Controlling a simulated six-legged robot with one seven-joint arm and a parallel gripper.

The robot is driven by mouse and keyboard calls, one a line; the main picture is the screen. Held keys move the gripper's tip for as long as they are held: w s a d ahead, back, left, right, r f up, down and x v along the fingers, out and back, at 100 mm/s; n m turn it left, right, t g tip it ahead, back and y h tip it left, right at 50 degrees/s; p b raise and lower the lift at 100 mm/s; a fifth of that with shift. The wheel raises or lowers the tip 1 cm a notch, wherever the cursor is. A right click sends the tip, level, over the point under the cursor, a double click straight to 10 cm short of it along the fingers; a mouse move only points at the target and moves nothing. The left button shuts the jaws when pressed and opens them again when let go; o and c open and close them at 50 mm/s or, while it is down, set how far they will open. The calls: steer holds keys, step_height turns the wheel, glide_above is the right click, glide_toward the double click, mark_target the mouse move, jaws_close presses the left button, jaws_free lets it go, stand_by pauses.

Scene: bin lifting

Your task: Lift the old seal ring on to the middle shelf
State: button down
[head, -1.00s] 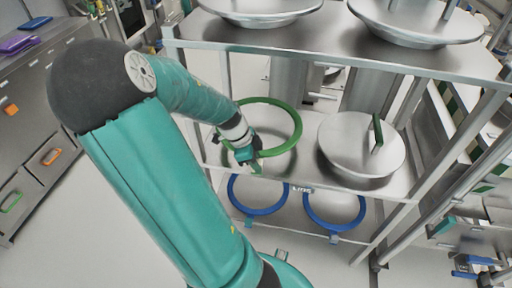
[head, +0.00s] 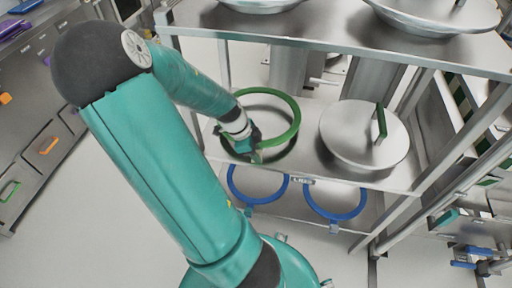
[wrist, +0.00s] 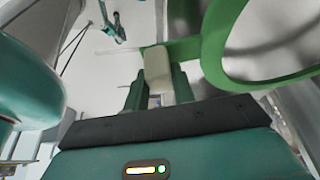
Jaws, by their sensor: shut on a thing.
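The old seal ring is a green ring (head: 297,118) with a short tab, at the left part of the middle shelf (head: 312,168). It also shows large at the upper right of the wrist view (wrist: 213,45). My gripper (head: 256,153) is shut on the ring's tab at its near left side; the fingers (wrist: 157,75) show around the tab in the wrist view. The ring looks roughly level and very close over the shelf. I cannot tell whether it touches it.
A round steel lid (head: 350,138) with a green handle lies on the middle shelf, right of the ring. Two blue rings (head: 232,187) (head: 361,205) are on the lower shelf. Steel lids (head: 440,28) stand on the top shelf (head: 330,40), close above. Drawers (head: 45,145) stand at left.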

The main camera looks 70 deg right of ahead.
steer(key=shift+f, duration=2.15)
steer(key=c, duration=1.1)
jaws_free()
steer(key=v, duration=1.3)
steer(key=shift+r, duration=0.4)
